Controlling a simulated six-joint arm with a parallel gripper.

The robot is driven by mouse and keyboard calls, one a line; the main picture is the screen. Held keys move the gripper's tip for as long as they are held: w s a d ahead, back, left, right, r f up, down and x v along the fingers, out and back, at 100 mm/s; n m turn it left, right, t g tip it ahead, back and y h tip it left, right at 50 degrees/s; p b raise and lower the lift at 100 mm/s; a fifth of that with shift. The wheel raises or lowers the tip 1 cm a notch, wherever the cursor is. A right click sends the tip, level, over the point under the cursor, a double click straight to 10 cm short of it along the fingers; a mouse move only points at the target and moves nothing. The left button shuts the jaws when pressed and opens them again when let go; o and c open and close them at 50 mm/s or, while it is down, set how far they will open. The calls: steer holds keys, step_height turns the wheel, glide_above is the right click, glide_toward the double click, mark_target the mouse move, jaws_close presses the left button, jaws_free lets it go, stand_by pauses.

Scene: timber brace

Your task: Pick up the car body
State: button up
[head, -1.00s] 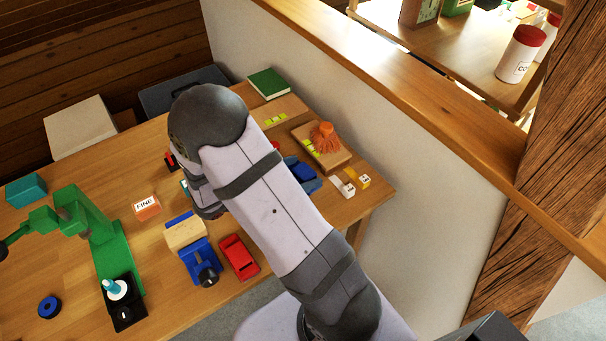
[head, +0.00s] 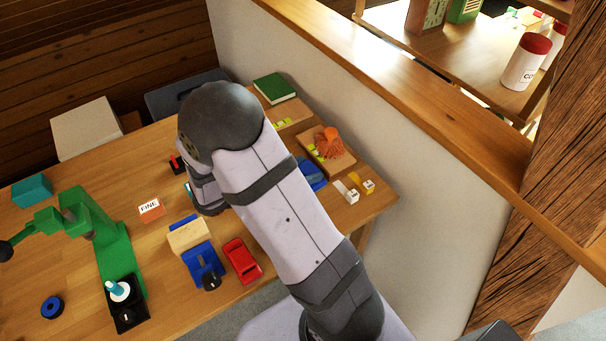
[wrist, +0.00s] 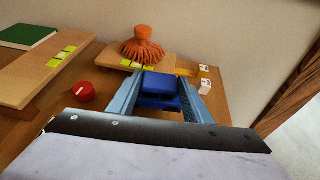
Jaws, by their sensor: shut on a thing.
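The blue car body (wrist: 160,101) sits between the two light-blue fingers of my gripper (wrist: 161,80) in the wrist view. The fingers are closed against its two sides. The lower part of the car body is hidden by my wrist. In the head view my arm hides most of the gripper, and only a patch of blue shows at the arm's right edge. I cannot tell whether the car body is clear of the table.
An orange brush-like thing (head: 327,142) on a wooden board stands just beyond. White and yellow blocks (head: 351,196) lie to the right, near the wall. A red toy car (head: 242,261) and a blue-and-wood toy (head: 203,262) lie nearer the front edge. A green stand (head: 118,255) is left.

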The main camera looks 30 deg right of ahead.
mark_target(306, 172)
step_height(306, 172, up, 7)
steer(key=shift+r, duration=0.15)
steer(key=shift+s+d+r+p, duration=0.25)
steer(key=shift+d+r+p, duration=0.15)
steer(key=shift+p, duration=0.5)
steer(key=shift+s+d+r+m+g+p, duration=0.15)
steer(key=shift+s+d+m+g+p, duration=0.3)
steer(key=shift+p, duration=0.65)
steer(key=shift+w+d+r+p, duration=0.2)
steer(key=shift+d+p, duration=0.15)
steer(key=shift+p, duration=0.25)
steer(key=w+a+r+n+t+y+p, duration=0.1)
steer(key=w+r+n+t, duration=0.1)
steer(key=w, duration=0.9)
steer(key=w+r+n+t+p, duration=0.2)
steer(key=w+t, duration=0.1)
steer(key=w, duration=0.7)
steer(key=shift+w+a+f+p, duration=0.1)
steer(key=shift+f+p, duration=0.35)
steer(key=shift+f, duration=2.1)
steer(key=shift+w+a+f+p, duration=0.1)
steer(key=shift+f+p, duration=0.3)
steer(key=shift+f, duration=2.15)
steer(key=shift+f, duration=0.1)
